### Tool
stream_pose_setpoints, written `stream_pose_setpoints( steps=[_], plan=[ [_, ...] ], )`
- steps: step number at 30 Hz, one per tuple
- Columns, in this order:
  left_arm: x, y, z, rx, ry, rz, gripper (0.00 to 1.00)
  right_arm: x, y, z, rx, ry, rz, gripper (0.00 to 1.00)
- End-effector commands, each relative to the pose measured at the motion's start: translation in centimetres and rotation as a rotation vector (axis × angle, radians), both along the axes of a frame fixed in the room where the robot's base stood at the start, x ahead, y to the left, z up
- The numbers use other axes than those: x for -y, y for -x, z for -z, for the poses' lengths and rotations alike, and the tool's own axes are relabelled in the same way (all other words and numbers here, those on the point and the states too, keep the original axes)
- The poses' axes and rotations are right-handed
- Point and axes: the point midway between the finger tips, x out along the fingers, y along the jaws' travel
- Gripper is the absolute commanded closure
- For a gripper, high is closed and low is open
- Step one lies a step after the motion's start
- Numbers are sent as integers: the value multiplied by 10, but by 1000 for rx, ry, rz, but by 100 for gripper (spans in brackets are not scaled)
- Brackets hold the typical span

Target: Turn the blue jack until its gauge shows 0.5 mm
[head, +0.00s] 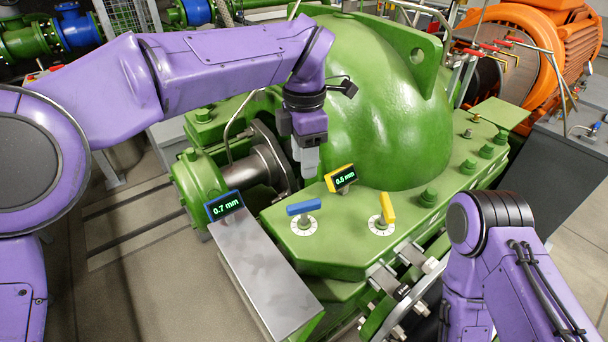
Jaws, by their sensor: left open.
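The blue jack (303,207) is a bar handle over a white dial on the green casing flange, lying nearly level across the picture. Its blue-framed gauge (225,205) reads 0.7 mm. My left gripper (308,168) is open and empty, pointing down. In the picture it is just above the blue jack and apart from it; its height over the flange is hard to tell. My right arm comes in at lower right, but its gripper is not in view.
A yellow jack (388,208) stands to the right of the blue one, and its yellow gauge (342,179) reads 0.5 mm. A grey metal block (268,275) lies at the left front. The green dome (375,100) rises behind, and several bolts line the flange.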

Motion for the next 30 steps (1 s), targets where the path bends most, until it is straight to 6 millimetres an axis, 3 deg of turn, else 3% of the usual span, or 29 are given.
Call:
stream_pose_setpoints(
  steps=[7, 15, 19, 26, 30],
  plan=[
    [0, 12, 36, 7, -4, 1, 55, 0, 1, -5, -2, 0, 0, 0],
    [0, 1, 92, -2, -3, 1, 55, 0, 1, -14, -2, 0, 0, 0],
    [-1, 0, 104, -3, -1, -1, 55, 0, 0, -15, -1, -1, 0, 0],
    [0, -1, 105, -2, 0, 0, 55, 0, 0, -15, -1, 0, 0, 0],
    [0, 0, 105, -2, 0, 0, 98, 0, 0, -15, -2, 0, 0, 0]
  ],
)
